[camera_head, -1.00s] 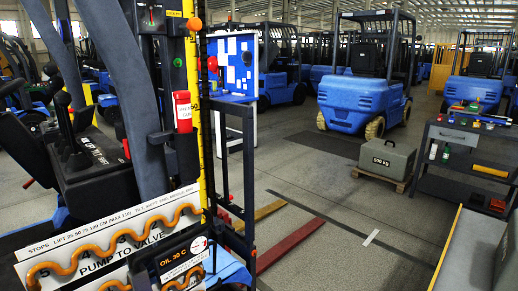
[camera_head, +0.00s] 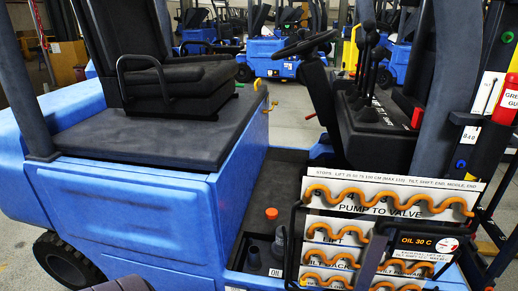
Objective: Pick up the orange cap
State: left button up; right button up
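The orange cap (camera_head: 271,213) is small and upright in the blue forklift's dark foot well, left of the white hose panel. It sits on or just above a short dark neck. A grey container-like thing (camera_head: 279,243) stands close below it in the picture, partly behind the panel's black frame. A small dark cone-shaped piece (camera_head: 254,257) is to its left. I cannot make out either of my grippers in this view.
The panel (camera_head: 390,197) with orange hoses and an oil gauge (camera_head: 429,243) stands right of the cap. The seat (camera_head: 178,83) and blue body (camera_head: 130,200) are to the left. The levers and steering wheel (camera_head: 305,42) are above. Other forklifts stand behind.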

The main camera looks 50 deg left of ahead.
aim_at(272, 213)
jog(key=k+j+u, duration=0.1)
jog(key=u, duration=0.3)
jog(key=j+u, duration=0.3)
jog(key=u, duration=0.15)
jog(key=j+u, duration=0.25)
jog(key=u, duration=0.15)
